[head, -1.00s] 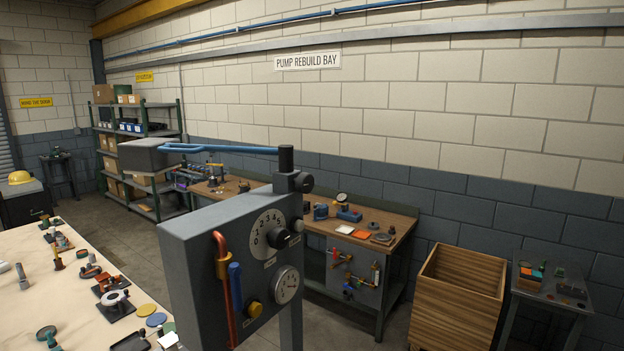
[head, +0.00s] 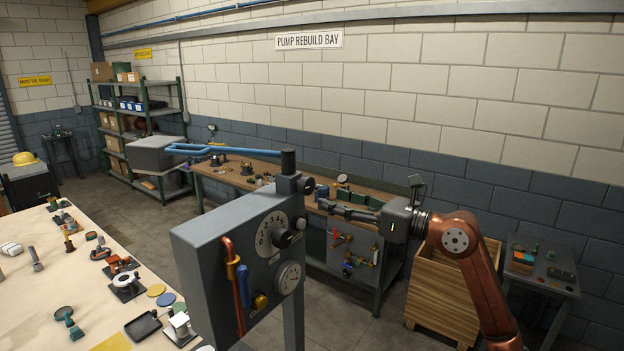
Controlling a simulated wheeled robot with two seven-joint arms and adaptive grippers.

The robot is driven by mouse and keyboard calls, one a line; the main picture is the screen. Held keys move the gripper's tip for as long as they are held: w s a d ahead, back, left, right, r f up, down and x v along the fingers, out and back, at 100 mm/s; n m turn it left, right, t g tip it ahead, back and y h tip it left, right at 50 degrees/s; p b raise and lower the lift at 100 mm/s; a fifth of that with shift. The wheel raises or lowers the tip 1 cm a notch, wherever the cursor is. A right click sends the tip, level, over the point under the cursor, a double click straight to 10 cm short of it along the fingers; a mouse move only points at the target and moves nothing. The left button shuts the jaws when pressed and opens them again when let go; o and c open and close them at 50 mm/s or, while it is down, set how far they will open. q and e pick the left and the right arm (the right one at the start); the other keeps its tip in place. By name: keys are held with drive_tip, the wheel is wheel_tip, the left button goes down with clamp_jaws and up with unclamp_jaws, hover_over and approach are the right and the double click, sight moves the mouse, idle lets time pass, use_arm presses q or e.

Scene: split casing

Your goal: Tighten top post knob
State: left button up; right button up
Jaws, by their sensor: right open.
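The top post knob (head: 308,185) is a small dark round knob on the right side of the clamp block (head: 289,184). The block sits around the short black post (head: 288,161) on top of the grey gauge box (head: 225,235). A blue looped bar (head: 225,151) runs left from the post. My right gripper (head: 323,198) is open and empty. It points left, with its fingertips just right of the knob and slightly lower in the picture. I cannot tell whether it touches the knob. My left gripper is not in view.
The box front carries a numbered dial (head: 271,234), a gauge (head: 289,278), a red pipe (head: 235,290) and a blue lever (head: 243,284). A workbench (head: 235,170) stands behind, a wooden crate (head: 440,300) at right, and a cream table (head: 40,290) with loose parts at left.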

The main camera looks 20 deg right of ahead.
sight(310, 187)
drive_tip(key=shift+n+h, duration=0.3)
drive_tip(key=w+a+p, duration=0.1)
drive_tip(key=w+a+r+p, duration=0.1)
drive_tip(key=w, duration=0.1)
drive_tip(key=w+a+p, duration=0.1)
drive_tip(key=a, duration=0.1)
drive_tip(key=shift+w+a+r, duration=0.1)
drive_tip(key=shift+w+r, duration=0.25)
drive_tip(key=shift+r, duration=0.05)
drive_tip(key=shift+w+a+f, duration=0.15)
drive_tip(key=shift+w+a, duration=0.05)
drive_tip(key=shift+w, duration=0.25)
drive_tip(key=c, duration=1.2)
drive_tip(key=shift+o, duration=0.2)
